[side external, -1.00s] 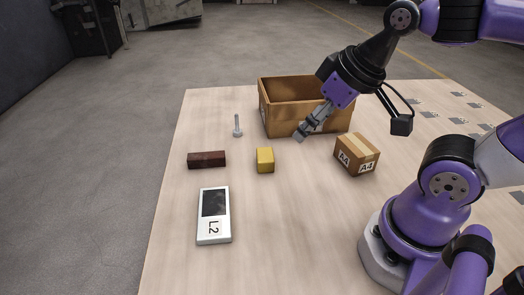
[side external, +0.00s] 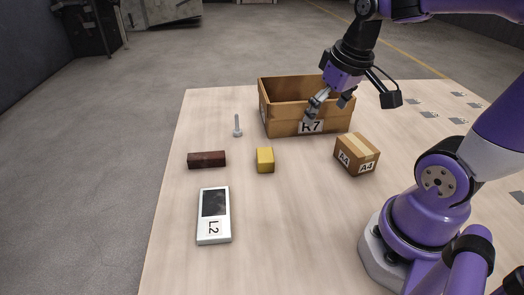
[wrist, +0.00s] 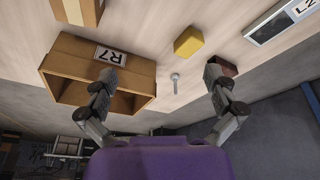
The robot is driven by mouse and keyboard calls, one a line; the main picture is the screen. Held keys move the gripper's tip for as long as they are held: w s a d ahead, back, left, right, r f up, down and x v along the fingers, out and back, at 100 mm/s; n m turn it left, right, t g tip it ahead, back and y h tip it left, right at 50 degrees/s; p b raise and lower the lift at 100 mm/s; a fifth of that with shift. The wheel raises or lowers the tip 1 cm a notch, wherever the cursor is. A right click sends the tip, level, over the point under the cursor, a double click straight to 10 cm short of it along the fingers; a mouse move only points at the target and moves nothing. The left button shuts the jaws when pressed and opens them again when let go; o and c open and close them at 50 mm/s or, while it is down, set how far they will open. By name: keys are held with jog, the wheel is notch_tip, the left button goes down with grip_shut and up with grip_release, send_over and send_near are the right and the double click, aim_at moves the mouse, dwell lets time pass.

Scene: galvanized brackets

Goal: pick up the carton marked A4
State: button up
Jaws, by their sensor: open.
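The carton marked A4 (side external: 356,155) is a small brown box with pale tape along its top and white labels on its sides. It stands on the table at the right, in front of the larger box. It also shows in part at the top left of the wrist view (wrist: 82,10). My gripper (side external: 330,100) is open and empty. It hangs in front of and above the open box marked R7, up and to the left of the carton and apart from it. In the wrist view my gripper's fingers (wrist: 162,78) are spread wide.
The open brown box marked R7 (side external: 283,128) stands behind the carton. A yellow block (side external: 265,160), a dark red bar (side external: 206,160), a bolt (side external: 238,126) and a white device marked L2 (side external: 213,236) lie to the left. Several flat metal brackets (side external: 457,121) lie at the far right.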

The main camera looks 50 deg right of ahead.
aim_at(356, 142)
jog(key=s+d+f+m+g, duration=0.1)
jog(key=d, duration=0.2)
jog(key=s+d+f+m+g, duration=0.1)
jog(key=d+f, duration=0.1)
jog(key=d, duration=0.2)
jog(key=s+d+f+m+g+y, duration=0.1)
jog(key=d, duration=0.3)
jog(key=shift+s+d+f+m, duration=0.2)
jog(key=shift+d+f+m, duration=0.05)
jog(key=shift+f+m, duration=0.15)
jog(key=f, duration=0.4)
jog(key=shift+s+d+f, duration=0.2)
jog(key=shift+d+f, duration=0.05)
jog(key=shift+f, duration=0.1)
notch_tip(356, 142, down, 6)
jog(key=shift+s+r, duration=0.1)
jog(key=c, duration=1.2)
